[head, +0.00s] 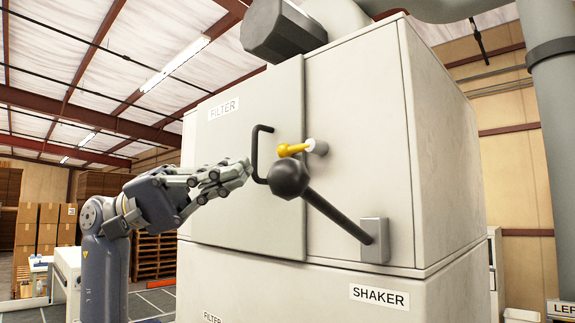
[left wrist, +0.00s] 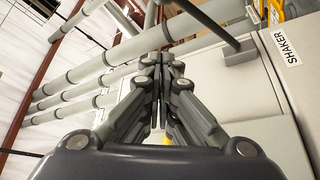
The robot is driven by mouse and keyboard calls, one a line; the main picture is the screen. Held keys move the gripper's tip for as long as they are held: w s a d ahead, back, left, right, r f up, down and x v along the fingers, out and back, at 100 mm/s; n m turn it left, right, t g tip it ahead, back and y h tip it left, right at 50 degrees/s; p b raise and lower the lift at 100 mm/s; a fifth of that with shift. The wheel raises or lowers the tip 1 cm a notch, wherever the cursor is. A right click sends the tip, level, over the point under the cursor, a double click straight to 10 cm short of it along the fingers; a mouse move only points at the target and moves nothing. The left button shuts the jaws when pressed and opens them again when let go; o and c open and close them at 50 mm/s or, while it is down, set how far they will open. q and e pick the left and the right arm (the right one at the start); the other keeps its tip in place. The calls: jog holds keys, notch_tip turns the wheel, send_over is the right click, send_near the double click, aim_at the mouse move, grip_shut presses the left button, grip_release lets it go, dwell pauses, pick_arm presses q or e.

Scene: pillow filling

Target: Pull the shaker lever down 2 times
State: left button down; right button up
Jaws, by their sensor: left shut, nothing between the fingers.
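The shaker lever (head: 335,215) is a dark bar with a large black ball knob (head: 288,179). It slopes up and to the left from a grey pivot plate (head: 373,240) on the cabinet front, above the SHAKER label (head: 379,297). My left gripper (head: 246,170) is shut and empty, to the left of the knob in the picture. Its fingertips appear near the black door handle (head: 257,155); I cannot tell whether they touch it. In the left wrist view the shut fingers (left wrist: 160,62) point toward grey pipes. My right gripper is not in view.
The large grey filter cabinet (head: 440,130) fills the middle. A yellow-handled latch (head: 293,149) sits just above the knob. Thick pipes (head: 556,130) stand at the right. Stacked cartons (head: 45,228) and wooden pallets (head: 156,252) are at the far left.

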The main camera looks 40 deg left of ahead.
aim_at(283, 167)
pick_arm(q)
jog(key=p+x, duration=0.5)
jog(key=x, duration=0.5)
jog(key=s+f, duration=0.2)
jog(key=s, duration=0.1)
jog(key=shift+s+d, duration=0.2)
jog(key=shift+w+d, duration=0.1)
jog(key=shift+f, duration=0.1)
